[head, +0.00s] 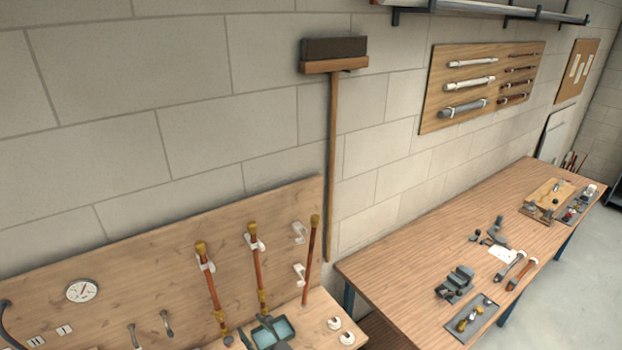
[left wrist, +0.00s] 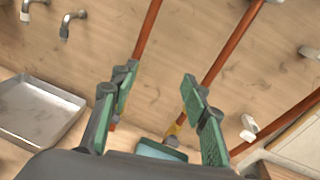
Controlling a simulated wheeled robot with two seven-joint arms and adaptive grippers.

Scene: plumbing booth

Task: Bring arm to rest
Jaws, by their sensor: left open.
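My left gripper (left wrist: 158,78) is open and nothing shows between its green fingertips in the left wrist view. In the head view, what seems to be the same gripper (head: 254,329) shows small at the bottom edge, over a teal tray (head: 284,327). The tray also shows beyond the fingers in the left wrist view (left wrist: 160,151). The gripper is in front of a wooden board with upright copper pipes: a left pipe (head: 211,292), a middle pipe (head: 259,268) and a right pipe (head: 311,258). My right gripper is in neither view.
A metal tray (left wrist: 38,112) is left of the gripper. White clips (head: 299,232) sit beside the right pipe. A broom (head: 332,150) and a second bench (head: 420,255) with a vise (head: 456,283) are to the right.

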